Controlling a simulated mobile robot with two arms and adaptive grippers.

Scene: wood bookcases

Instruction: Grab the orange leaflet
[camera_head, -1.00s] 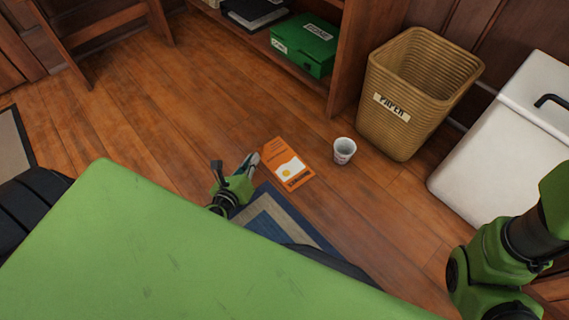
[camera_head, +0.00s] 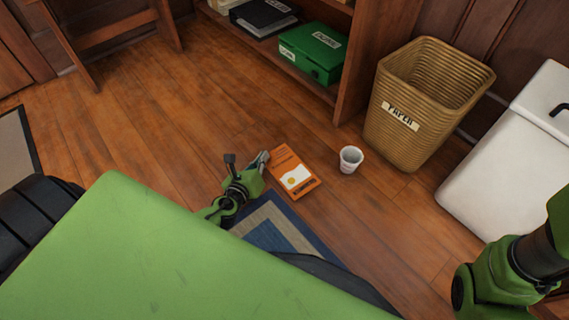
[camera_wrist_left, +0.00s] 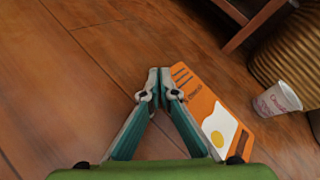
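The orange leaflet (camera_head: 289,164) lies on the wooden floor, with a white and yellow egg-like picture on its cover. It also shows in the left wrist view (camera_wrist_left: 190,81), to the right of the fingers, its left edge partly hidden behind the right finger. My left gripper (camera_head: 264,157) is at the leaflet's left edge, pointing away from me. In the wrist view its fingertips (camera_wrist_left: 159,73) meet, with nothing visible between them. I cannot tell whether the right finger touches the leaflet. My right arm shows at the right, but its gripper is out of view.
A white cup (camera_head: 350,160) stands just right of the leaflet. A wicker paper bin (camera_head: 412,135) and a white bin (camera_head: 510,150) are further right. A shelf holds a green box (camera_head: 312,54). A blue-bordered rug (camera_head: 290,232) lies nearer. The floor left of the leaflet is clear.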

